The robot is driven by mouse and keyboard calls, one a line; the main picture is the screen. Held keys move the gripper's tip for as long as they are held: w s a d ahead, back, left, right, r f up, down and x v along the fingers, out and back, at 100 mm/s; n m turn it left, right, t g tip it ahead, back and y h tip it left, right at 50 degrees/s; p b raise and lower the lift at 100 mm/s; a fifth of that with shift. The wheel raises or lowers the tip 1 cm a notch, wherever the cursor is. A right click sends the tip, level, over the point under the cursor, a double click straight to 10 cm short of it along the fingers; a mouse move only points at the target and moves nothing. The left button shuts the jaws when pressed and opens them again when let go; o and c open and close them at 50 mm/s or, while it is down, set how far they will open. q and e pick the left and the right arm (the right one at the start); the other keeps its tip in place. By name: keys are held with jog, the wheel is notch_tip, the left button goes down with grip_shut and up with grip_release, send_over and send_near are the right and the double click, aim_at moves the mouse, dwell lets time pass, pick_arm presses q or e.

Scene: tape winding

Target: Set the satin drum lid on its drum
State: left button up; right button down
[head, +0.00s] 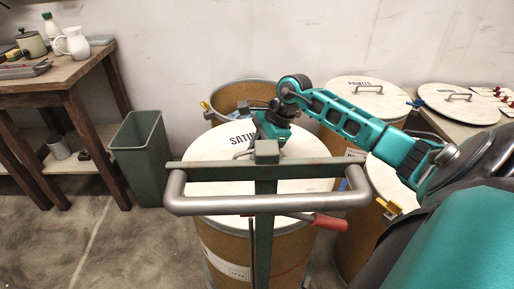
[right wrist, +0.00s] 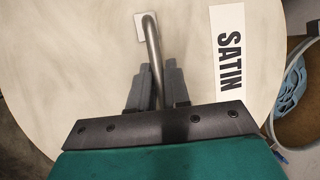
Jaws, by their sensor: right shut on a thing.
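The satin drum lid (head: 210,146) is a pale round disc with a SATIN label and a metal bar handle. It lies over a brown drum (head: 222,238) behind a cart's handle in the head view; I cannot tell whether it touches the rim. My right gripper (head: 262,140) is over the lid. In the right wrist view, the gripper's grey fingers (right wrist: 157,85) are shut on the bar handle (right wrist: 150,45), with the lid (right wrist: 90,50) filling most of the picture. Another brown drum (head: 247,92) behind stands open. My left gripper is out of view.
A green-grey cart frame with a thick grey handle (head: 190,205) stands in front. A printed-labelled lid (head: 350,97) tops a drum at the back right, with another lid (head: 440,102) beside it. A grey bin (head: 140,155) and wooden table (head: 50,85) stand left. Floor at lower left is clear.

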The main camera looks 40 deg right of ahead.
jog(key=c, duration=1.2)
grip_release()
jog(key=shift+r, duration=0.15)
jog(key=shift+o, duration=0.9)
jog(key=shift+f, duration=0.2)
jog(key=p+v, duration=0.2)
jog(key=v, duration=1.1)
jog(key=shift+r, duration=0.1)
